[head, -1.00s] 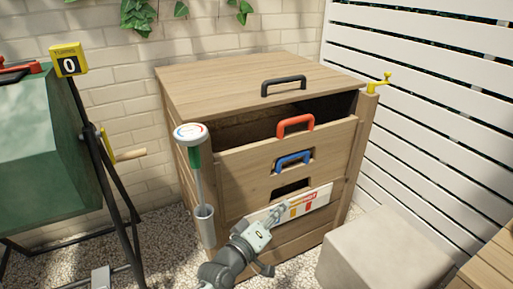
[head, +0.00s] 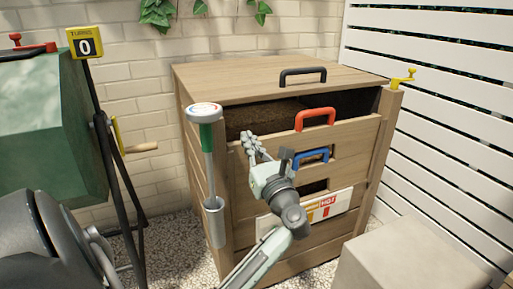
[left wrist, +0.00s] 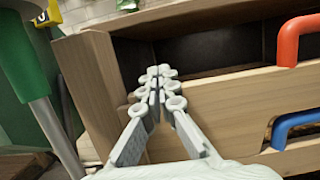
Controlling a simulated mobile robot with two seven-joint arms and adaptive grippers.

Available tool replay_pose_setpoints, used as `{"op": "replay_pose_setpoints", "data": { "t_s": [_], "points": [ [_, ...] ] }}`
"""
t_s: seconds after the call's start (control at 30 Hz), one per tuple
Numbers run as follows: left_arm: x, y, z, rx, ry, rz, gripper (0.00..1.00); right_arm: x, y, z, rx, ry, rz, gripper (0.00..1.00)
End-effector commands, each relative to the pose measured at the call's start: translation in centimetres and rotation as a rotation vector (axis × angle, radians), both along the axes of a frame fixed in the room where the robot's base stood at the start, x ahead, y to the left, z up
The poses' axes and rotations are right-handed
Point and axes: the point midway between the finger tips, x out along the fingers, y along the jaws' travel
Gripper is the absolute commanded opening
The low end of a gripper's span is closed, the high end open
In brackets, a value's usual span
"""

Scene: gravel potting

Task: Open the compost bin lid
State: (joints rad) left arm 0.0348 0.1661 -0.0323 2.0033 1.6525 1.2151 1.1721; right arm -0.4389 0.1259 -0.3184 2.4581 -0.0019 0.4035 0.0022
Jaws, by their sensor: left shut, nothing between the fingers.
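The wooden compost bin (head: 245,190) stands against the brick wall. Its flat plank lid (head: 235,76) lies over the top and carries a black handle (head: 303,77) near its front edge. Below the lid a gap at the front shows dark compost (head: 270,118). My left gripper (head: 250,142) is shut and empty in front of the bin's upper left front, below the lid and left of the handle. In the left wrist view its closed fingertips (left wrist: 157,80) appear at the top edge of the front board, by the gap. My right gripper is not in view.
The front boards have a red handle (head: 315,118) and a blue handle (head: 311,156). A thermometer (head: 205,125) with a green grip stands in a holder at the left corner. A yellow latch (head: 402,77) sits on the right post. A green tumbler (head: 45,140) stands left, a pale block (head: 410,262) right.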

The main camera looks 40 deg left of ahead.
Motion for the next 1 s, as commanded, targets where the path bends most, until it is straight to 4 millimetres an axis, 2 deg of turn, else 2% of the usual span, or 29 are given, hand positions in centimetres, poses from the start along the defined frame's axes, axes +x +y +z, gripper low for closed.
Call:
{"op": "replay_pose_setpoints", "data": {
  "t_s": [0.1,0.23,0.3,0.5,1.0],
  "points": [
    [1.0,2.5,0.9,0.006,-0.001,0.002,0.00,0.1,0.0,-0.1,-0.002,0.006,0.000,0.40],
    [1.9,4.6,1.7,0.005,-0.001,0.000,0.00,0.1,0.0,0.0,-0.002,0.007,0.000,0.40],
    [1.8,4.3,3.1,0.005,-0.004,-0.001,0.00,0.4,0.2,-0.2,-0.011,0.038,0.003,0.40],
    [1.8,4.3,4.9,0.003,0.000,-0.002,0.00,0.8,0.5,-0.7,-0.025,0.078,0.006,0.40],
    [1.8,4.2,5.2,0.001,0.003,0.000,0.00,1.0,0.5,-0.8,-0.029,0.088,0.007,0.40]
  ]
}}
